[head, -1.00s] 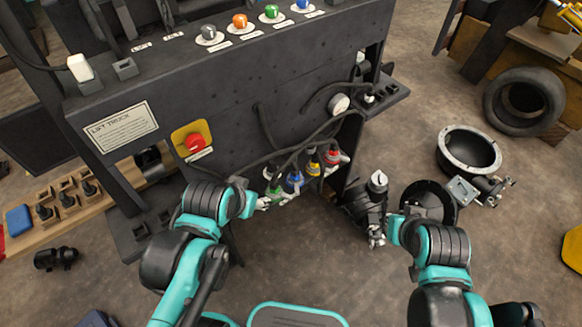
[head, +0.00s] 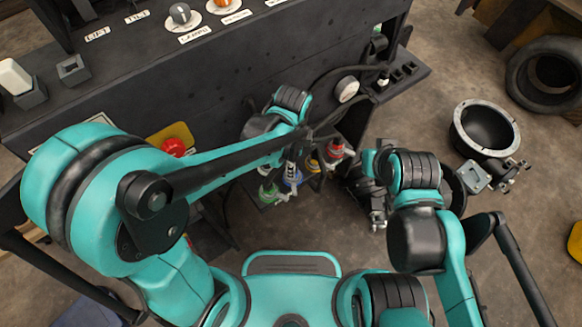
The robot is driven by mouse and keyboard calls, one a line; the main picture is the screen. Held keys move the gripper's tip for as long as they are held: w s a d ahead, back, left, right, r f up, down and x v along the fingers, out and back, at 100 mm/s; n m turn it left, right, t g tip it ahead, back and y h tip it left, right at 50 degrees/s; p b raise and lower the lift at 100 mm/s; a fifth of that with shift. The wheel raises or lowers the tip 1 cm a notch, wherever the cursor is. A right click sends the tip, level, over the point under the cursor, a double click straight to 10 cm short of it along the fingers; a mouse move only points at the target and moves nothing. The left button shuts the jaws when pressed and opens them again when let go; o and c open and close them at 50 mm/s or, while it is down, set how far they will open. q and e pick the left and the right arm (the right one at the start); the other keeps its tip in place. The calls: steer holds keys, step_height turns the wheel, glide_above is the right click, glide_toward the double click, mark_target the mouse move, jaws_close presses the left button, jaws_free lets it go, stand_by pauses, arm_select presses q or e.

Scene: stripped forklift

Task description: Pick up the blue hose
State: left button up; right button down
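The blue hose (head: 291,177) ends in a blue connector with a metal tip, hanging at the lower front of the black truck body between the green hose end (head: 268,193) and the yellow one (head: 313,165). My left arm reaches across from the left and bends down over the hoses. My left gripper (head: 291,155) is at the top of the blue connector; its fingers are small and dark against the hoses, so I cannot tell whether they are open or touch it. My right wrist is in front of a black motor-like part, and its gripper is largely hidden.
A red hose end (head: 334,150) is close on the right. A red button (head: 174,147) on a yellow plate is partly behind my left arm. A round metal housing (head: 485,130) and a tire (head: 545,75) lie on the floor at right.

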arm_select(q)
steer(key=f+b, duration=0.1)
steer(key=f, duration=0.3)
steer(key=f+b, duration=0.1)
steer(key=f, duration=0.1)
steer(key=shift+w+d+b, duration=0.35)
steer(key=shift+w, duration=0.05)
steer(key=shift+r, duration=0.15)
jaws_close()
